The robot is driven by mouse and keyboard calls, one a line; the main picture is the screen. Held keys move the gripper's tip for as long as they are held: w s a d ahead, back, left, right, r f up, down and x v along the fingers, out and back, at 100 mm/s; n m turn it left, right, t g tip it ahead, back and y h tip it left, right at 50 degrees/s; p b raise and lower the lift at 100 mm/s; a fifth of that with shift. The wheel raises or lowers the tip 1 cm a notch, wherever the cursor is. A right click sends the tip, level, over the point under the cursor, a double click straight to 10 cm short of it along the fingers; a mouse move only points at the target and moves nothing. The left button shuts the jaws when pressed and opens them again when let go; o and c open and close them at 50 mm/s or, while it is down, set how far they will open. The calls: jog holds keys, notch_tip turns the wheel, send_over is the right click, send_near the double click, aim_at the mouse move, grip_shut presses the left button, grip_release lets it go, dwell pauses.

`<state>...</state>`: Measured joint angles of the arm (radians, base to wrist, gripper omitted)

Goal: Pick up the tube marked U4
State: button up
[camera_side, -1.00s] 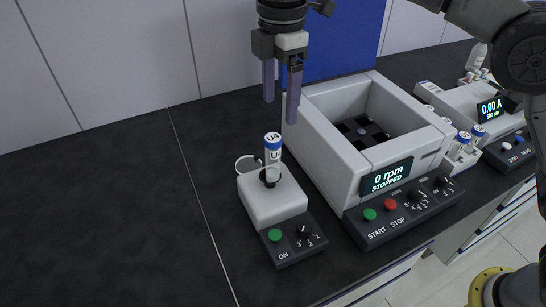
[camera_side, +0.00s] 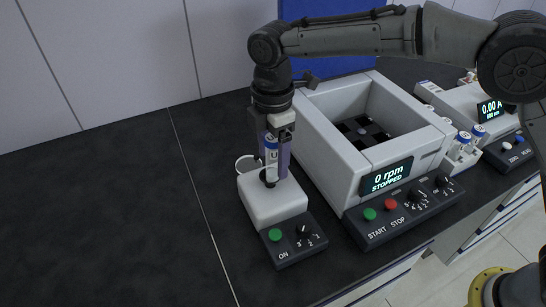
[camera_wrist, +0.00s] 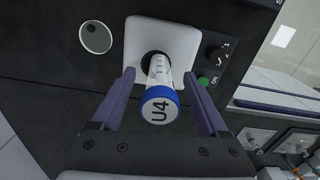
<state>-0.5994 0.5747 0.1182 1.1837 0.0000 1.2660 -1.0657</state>
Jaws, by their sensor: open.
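The tube marked U4 (camera_side: 271,154) has a blue cap with a white top and stands upright in the dark socket of a small white device (camera_side: 274,205). In the wrist view the U4 tube (camera_wrist: 160,102) shows its label clearly, between the two purple fingers. My gripper (camera_side: 277,172) is around the tube, one finger on each side. In the wrist view my gripper (camera_wrist: 162,73) is open, with a gap on both sides of the tube. The far finger is partly hidden behind the tube in the side view.
The device's control box (camera_side: 294,241) has a green ON button and a dial. A round lid (camera_side: 247,163) lies behind the device. A large white shaker box (camera_side: 328,144) reading 0 rpm STOPPED stands close on the right. The bench to the left is clear.

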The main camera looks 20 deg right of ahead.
jog(key=shift+f, duration=0.8)
jog(key=shift+c, duration=0.4)
grip_shut()
jog(key=shift+r, duration=0.1)
